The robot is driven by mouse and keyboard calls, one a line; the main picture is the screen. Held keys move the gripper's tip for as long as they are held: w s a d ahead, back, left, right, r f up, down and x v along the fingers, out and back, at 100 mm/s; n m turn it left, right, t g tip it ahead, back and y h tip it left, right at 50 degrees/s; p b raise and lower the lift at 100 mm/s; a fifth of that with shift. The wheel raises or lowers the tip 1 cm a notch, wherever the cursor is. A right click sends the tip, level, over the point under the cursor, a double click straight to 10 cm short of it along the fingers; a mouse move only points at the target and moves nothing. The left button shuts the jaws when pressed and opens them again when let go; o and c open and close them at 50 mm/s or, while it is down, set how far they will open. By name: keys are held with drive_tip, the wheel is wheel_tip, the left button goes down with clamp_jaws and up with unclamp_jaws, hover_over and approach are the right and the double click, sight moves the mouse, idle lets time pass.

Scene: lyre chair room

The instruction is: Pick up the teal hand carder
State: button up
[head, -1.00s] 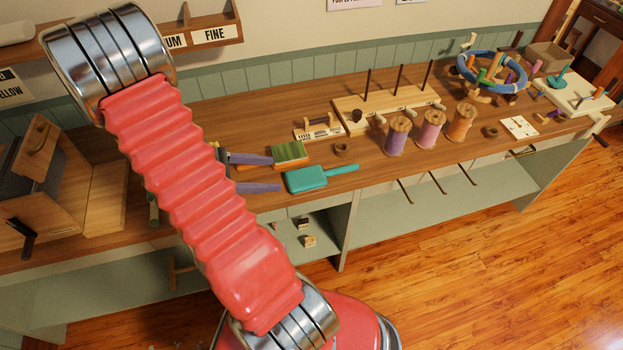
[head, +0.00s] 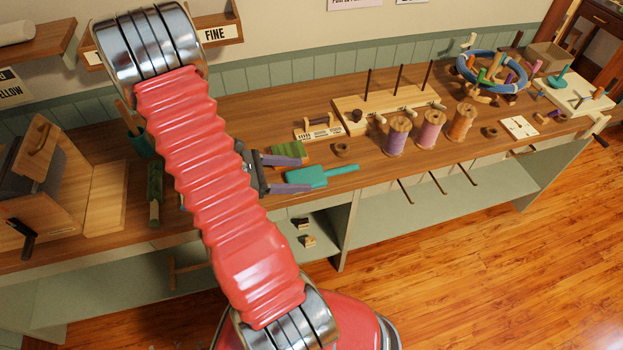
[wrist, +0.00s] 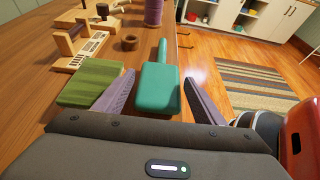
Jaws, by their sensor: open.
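The teal hand carder (head: 309,178) lies near the front edge of the bench, its handle pointing right in the head view. In the wrist view the carder (wrist: 160,87) lies between the two purple fingers, its handle pointing away from me. My gripper (head: 301,174) is open, with a finger on each side of the carder's paddle.
A green-topped block (wrist: 92,82) lies close beside the left finger. A small brown ring (head: 341,150), a wooden peg rack (head: 377,112) and several thread spools (head: 397,138) stand farther right. The bench's front edge runs close beside the carder, with open floor below.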

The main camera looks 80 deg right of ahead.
sight(310, 176)
drive_tip(key=shift+x, duration=2.6)
drive_tip(key=shift+a, duration=0.1)
drive_tip(key=c, duration=0.7)
